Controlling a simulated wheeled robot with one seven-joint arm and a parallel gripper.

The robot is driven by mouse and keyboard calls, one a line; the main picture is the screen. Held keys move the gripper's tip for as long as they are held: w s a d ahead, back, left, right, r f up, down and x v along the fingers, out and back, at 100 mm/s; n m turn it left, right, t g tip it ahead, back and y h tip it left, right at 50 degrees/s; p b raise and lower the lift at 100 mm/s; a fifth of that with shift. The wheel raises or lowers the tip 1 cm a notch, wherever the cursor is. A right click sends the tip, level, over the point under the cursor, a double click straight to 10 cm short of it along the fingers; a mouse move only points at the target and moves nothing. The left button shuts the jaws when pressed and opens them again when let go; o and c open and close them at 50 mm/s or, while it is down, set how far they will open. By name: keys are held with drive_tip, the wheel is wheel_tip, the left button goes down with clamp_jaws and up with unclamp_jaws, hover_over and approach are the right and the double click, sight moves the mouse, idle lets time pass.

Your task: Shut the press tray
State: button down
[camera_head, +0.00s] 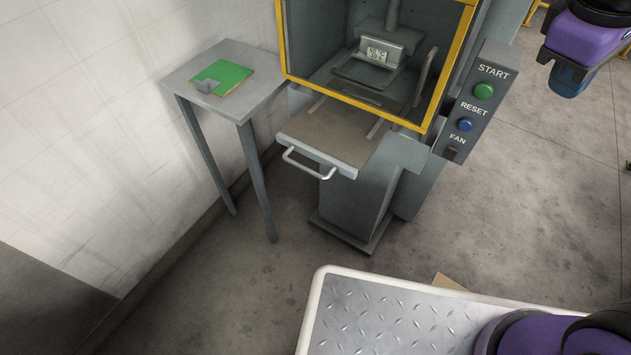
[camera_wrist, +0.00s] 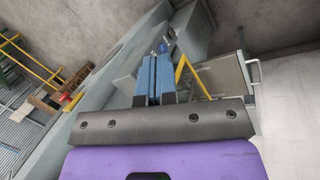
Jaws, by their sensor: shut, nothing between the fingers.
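The press tray (camera_head: 325,140) is a flat grey-brown plate pulled out from the front of the press, below its yellow-framed opening. A white bar handle (camera_head: 308,164) is on its front edge. In the wrist view the tray (camera_wrist: 221,76) lies to the right of my fingers, with its handle (camera_wrist: 254,72) at its outer edge. My gripper (camera_wrist: 154,64) has its blue fingers together, with nothing between them. It is apart from the tray and handle. In the head view, part of my purple arm shows at the top right, clear of the press.
The control panel (camera_head: 473,103) is on the press's right side, with START, RESET and FAN labels. A small grey side table (camera_head: 203,67) with a green board (camera_head: 224,78) stands left of the press. Bare floor (camera_head: 545,200) lies to the right of the press.

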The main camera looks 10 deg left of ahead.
sight(361, 127)
drive_tip(key=w+a+f+n+t+h, duration=0.1)
drive_tip(key=a+f+n+t+h, duration=0.1)
drive_tip(key=a+f+n, duration=0.6)
drive_tip(key=a+f+n+t+h, duration=0.15)
drive_tip(key=a+f+n, duration=0.3)
drive_tip(key=a, duration=0.75)
drive_tip(key=s+a+f+n+t+y, duration=0.3)
drive_tip(key=s+a+f+n+t, duration=0.3)
drive_tip(key=s+a+f+n, duration=0.75)
drive_tip(key=w+d+f+m, duration=0.2)
drive_tip(key=w+f, duration=0.5)
drive_tip(key=w, duration=0.6)
drive_tip(key=shift+w+f, duration=0.15)
drive_tip(key=shift+w, duration=0.05)
drive_tip(key=shift+d, duration=0.1)
drive_tip(key=w+d, duration=0.2)
drive_tip(key=w, duration=0.4)
drive_tip(key=w+d, duration=0.2)
drive_tip(key=w, duration=0.4)
drive_tip(key=w+d, duration=0.3)
drive_tip(key=w, duration=0.4)
drive_tip(key=shift+w, duration=0.25)
